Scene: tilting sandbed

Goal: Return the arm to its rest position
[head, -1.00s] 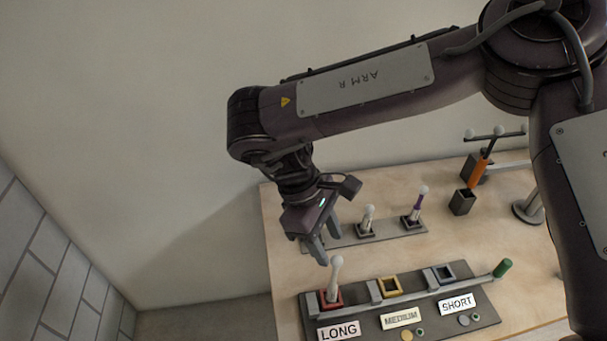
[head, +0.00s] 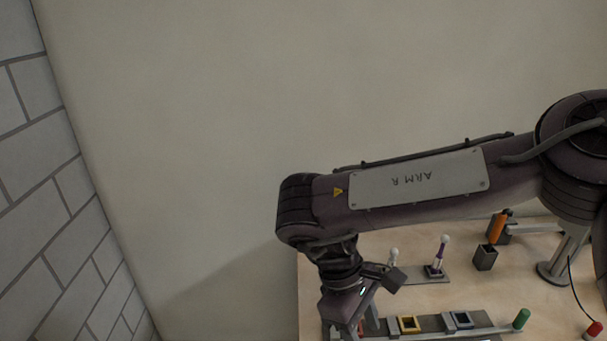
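My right arm (head: 410,185), marked ARM R, comes in from the right and bends down at its wrist over the left part of the wooden table (head: 312,285). My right gripper (head: 347,310) points down near the bottom edge, in front of the left end of the front board (head: 433,322). Its fingertips are cut off or hidden, so I cannot see whether it is open or holds anything. The red socket is mostly hidden behind it. My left gripper is not in view.
The front board has a yellow socket (head: 409,323), a grey-blue socket (head: 458,320) and a green handle (head: 522,319). A purple peg (head: 440,255) stands behind. A dark box (head: 485,258), an orange piece (head: 498,227) and a stand (head: 556,272) are right. A brick wall (head: 60,190) is left.

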